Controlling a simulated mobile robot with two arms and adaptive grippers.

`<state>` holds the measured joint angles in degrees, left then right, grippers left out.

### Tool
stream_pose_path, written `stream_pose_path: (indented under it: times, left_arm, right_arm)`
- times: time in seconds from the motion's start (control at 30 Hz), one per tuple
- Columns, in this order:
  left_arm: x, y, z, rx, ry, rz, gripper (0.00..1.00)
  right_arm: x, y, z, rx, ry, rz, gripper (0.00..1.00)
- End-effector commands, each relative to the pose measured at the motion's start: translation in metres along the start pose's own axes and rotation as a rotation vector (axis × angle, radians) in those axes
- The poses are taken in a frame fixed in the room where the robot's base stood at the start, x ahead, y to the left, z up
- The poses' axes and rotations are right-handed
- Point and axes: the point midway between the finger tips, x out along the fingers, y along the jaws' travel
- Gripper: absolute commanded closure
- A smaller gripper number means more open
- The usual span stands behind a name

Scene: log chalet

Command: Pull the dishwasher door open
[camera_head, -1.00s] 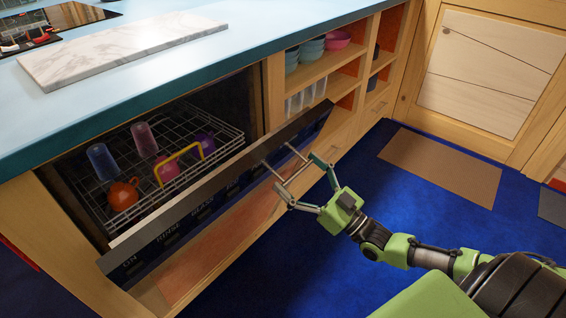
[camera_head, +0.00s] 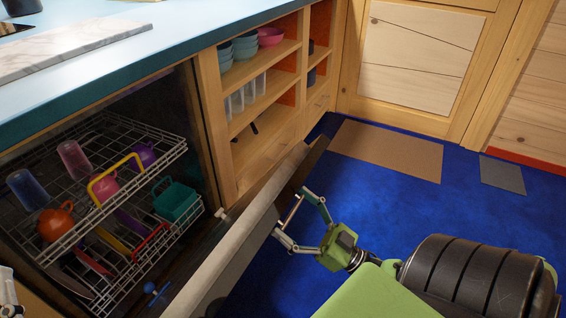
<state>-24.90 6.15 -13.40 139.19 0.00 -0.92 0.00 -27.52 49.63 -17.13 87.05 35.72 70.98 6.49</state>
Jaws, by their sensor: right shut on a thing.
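The dishwasher door (camera_head: 236,242) is tilted far open, with its pale top edge running diagonally across the lower middle. My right gripper (camera_head: 289,211) is shut on the door's bar handle (camera_head: 291,209) on the outer face. Most of that outer face is hidden from this angle. Inside the dishwasher, an upper rack (camera_head: 108,219) holds cups and a lower rack (camera_head: 152,256) shows below it. Part of what looks like my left gripper (camera_head: 8,291) shows at the lower left edge; its fingertips are cut off.
The blue counter (camera_head: 110,86) with a marble slab (camera_head: 70,48) is above. Open shelves (camera_head: 262,88) with bowls and glasses stand right of the dishwasher.

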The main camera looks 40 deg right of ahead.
Motion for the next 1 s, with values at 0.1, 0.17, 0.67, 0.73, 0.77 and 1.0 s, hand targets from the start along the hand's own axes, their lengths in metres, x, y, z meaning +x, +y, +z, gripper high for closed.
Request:
stream_pose_path:
  times: [0.1, 0.17, 0.67, 0.73, 0.77, 1.0]
  left_arm:
    - [0.000, 0.001, -0.009, -0.002, 0.045, 0.002, 1.00]
    - [0.000, 0.002, -0.012, -0.002, 0.059, 0.003, 1.00]
    - [0.000, 0.002, -0.017, -0.003, 0.083, 0.004, 1.00]
    - [0.000, 0.002, -0.017, -0.003, 0.083, 0.004, 1.00]
    - [0.000, 0.002, -0.017, -0.003, 0.083, 0.004, 1.00]
    - [0.004, 0.002, -0.013, -0.028, 0.071, 0.009, 1.00]
  right_arm:
    - [-0.010, -0.001, 0.005, 0.000, -0.010, 0.000, 0.48]
    - [-0.012, -0.001, 0.005, 0.000, -0.009, 0.000, 0.48]
    - [-0.016, -0.001, 0.006, 0.000, -0.010, -0.001, 0.48]
    - [-0.016, -0.001, 0.006, 0.000, -0.010, -0.001, 0.48]
    - [-0.016, -0.001, 0.006, 0.000, -0.010, -0.001, 0.48]
    - [-0.015, -0.001, 0.006, -0.001, -0.010, -0.002, 0.48]
